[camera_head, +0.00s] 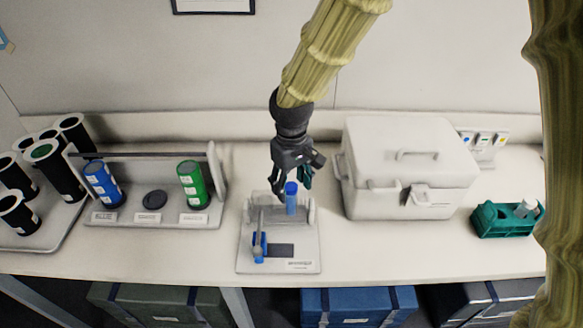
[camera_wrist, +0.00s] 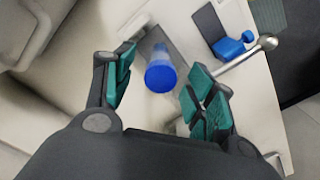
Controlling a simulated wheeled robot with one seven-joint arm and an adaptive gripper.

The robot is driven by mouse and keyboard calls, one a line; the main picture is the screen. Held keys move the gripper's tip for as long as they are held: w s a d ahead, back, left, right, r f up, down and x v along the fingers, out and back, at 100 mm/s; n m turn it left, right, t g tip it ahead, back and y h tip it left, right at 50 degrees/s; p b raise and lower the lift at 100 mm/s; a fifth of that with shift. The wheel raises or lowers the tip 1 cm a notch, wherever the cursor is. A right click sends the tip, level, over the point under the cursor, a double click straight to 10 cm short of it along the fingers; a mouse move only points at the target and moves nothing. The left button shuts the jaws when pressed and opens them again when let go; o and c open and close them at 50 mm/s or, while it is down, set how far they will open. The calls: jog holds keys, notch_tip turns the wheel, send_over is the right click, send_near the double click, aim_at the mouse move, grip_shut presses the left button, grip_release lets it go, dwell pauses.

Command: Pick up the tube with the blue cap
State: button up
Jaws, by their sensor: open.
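The tube with the blue cap (camera_head: 291,188) stands upright in a small grey-white stand (camera_head: 246,262) on the bench, its lower body bluish. In the wrist view the blue cap (camera_wrist: 161,76) shows from above, between the green-padded fingers. My gripper (camera_wrist: 155,88) is open, with one finger on each side of the tube and a visible gap to both. In the head view my gripper (camera_head: 299,180) comes down from above, just at and behind the cap. Whether a finger touches the tube cannot be told from the head view.
The stand carries a metal lever with a blue part (camera_head: 259,246). A white cooler box (camera_head: 440,185) stands close on the right, and a green rack (camera_head: 490,222) beyond it. On the left are a holder with a blue canister (camera_head: 103,184) and a green canister (camera_head: 192,184).

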jog(key=shift+f, duration=1.25)
jog(key=c, duration=1.2)
jog(key=shift+w+p, duration=0.15)
jog(key=shift+p, duration=0.3)
jog(key=o, duration=1.1)
notch_tip(320, 180, up, 12)
